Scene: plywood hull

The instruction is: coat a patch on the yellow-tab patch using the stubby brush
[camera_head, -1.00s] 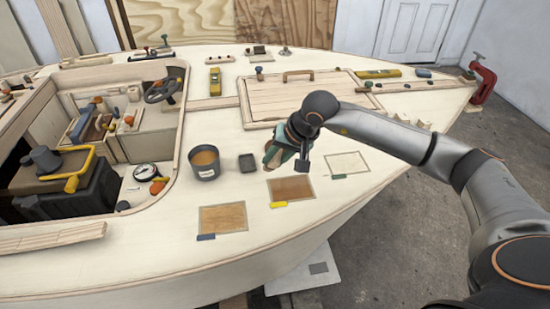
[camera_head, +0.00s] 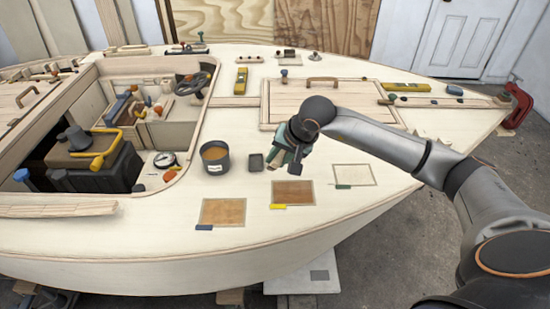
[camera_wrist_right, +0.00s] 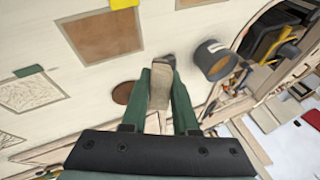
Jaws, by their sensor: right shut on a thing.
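The yellow-tab patch (camera_head: 293,193) is a brown wood rectangle on the pale deck, with a yellow tab (camera_head: 278,206) at its lower left edge. It also shows in the right wrist view (camera_wrist_right: 103,38). My right gripper (camera_head: 279,163) is above the deck, just beyond this patch in the head view. In the wrist view its green fingers (camera_wrist_right: 160,90) are shut on a tan, blocky piece, apparently the stubby brush (camera_wrist_right: 160,86). The brush's far end is hard to make out. A grey pot (camera_head: 215,158) with amber liquid stands left of the gripper. My left gripper is not in view.
A blue-tab patch (camera_head: 223,212) lies left and a pale green-tab patch (camera_head: 354,175) right. A brown oval (camera_wrist_right: 123,92) is partly behind a finger. The open cockpit (camera_head: 150,120) is at left.

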